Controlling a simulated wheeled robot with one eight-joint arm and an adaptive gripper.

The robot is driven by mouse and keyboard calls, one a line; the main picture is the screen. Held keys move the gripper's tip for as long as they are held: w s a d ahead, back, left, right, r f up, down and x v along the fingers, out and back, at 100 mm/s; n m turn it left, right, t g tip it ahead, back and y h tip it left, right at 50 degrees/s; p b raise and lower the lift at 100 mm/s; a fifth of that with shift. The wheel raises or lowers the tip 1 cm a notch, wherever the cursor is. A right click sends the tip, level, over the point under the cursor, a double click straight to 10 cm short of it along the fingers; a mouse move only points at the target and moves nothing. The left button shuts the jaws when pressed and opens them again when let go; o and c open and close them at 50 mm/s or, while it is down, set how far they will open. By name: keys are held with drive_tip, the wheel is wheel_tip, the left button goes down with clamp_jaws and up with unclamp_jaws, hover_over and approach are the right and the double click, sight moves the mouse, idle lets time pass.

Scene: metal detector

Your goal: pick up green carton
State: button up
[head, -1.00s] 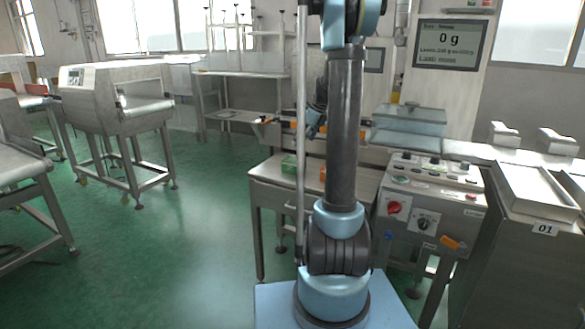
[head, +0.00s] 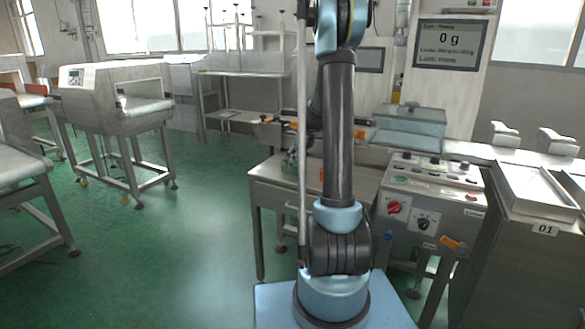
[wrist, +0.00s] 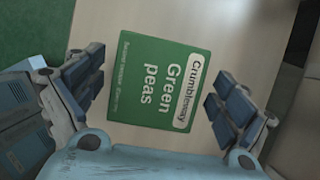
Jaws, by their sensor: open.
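The green carton (wrist: 160,62), with white print reading "Green peas", lies on a pale table top (wrist: 245,35) in the wrist view. My gripper (wrist: 156,98) is open, with one dark finger pad left of the carton and the other right of it. The carton shows between the pads, and I see gaps at both sides. How far the fingertips are above the table is hard to tell. In the head view my gripper is at the left part of the table (head: 272,178), where it and a pole largely hide the carton.
A small orange item (head: 322,174) is on the table, close to my arm. Open green floor (head: 190,240) lies to the left.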

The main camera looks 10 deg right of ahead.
drive_tip(key=c, duration=1.3)
